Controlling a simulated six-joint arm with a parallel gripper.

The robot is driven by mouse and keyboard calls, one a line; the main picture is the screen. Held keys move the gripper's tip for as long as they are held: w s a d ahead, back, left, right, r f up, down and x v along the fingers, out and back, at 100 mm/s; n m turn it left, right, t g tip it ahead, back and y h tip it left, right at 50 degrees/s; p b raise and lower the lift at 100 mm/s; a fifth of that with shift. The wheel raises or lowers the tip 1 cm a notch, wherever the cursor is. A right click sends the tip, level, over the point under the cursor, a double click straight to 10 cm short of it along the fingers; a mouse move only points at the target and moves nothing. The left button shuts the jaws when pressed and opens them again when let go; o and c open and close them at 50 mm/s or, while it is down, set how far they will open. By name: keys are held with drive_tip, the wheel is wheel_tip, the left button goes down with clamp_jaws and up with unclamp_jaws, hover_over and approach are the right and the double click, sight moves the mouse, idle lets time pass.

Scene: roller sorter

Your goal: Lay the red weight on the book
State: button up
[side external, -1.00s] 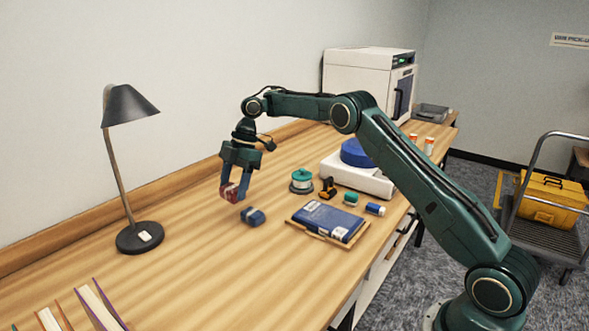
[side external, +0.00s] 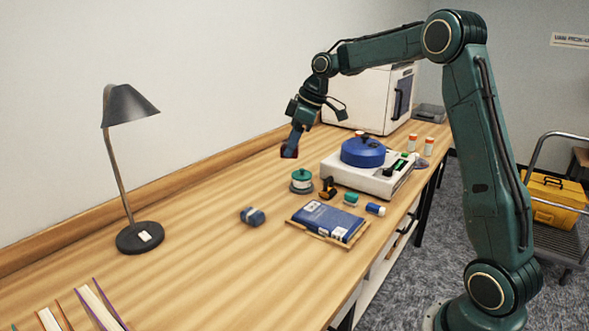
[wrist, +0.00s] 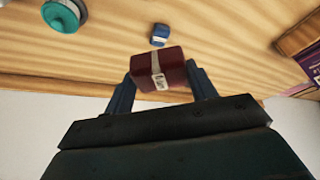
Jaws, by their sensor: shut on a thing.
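My gripper (side external: 292,146) is shut on the red weight (side external: 289,152), a dark red block with a pale band and label. In the wrist view, the red weight (wrist: 157,69) sits between the two fingers, its label facing the camera. In the side view, the gripper and weight are up and to the left of the blue book (side external: 328,221), apart from it, above the table's back part. The book lies flat with a white label, a wooden edge showing under it. Nothing rests on its cover.
A lamp (side external: 140,237) stands left.

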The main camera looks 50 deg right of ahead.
drive_tip(key=s+d+r+m+h, duration=0.1)
drive_tip(key=s+d+m, duration=0.2)
drive_tip(key=s, duration=0.4)
drive_tip(key=s+d+m+h, duration=0.1)
drive_tip(key=s+d+m, duration=0.2)
drive_tip(key=s, duration=0.4)
hover_over(339, 222)
drive_tip(key=s, duration=0.1)
drive_tip(key=shift+t, duration=0.4)
drive_tip(key=f, duration=1.6)
drive_tip(key=shift+s+f, duration=0.1)
drive_tip(key=shift+s, duration=0.1)
drive_tip(key=shift+f, duration=1.9)
drive_tip(key=shift+f, duration=0.15)
drive_tip(key=o, duration=1.3)
drive_tip(key=shift+o, duration=0.2)
drive_tip(key=v, duration=1.2)
drive_tip(key=shift+a, duration=0.15)
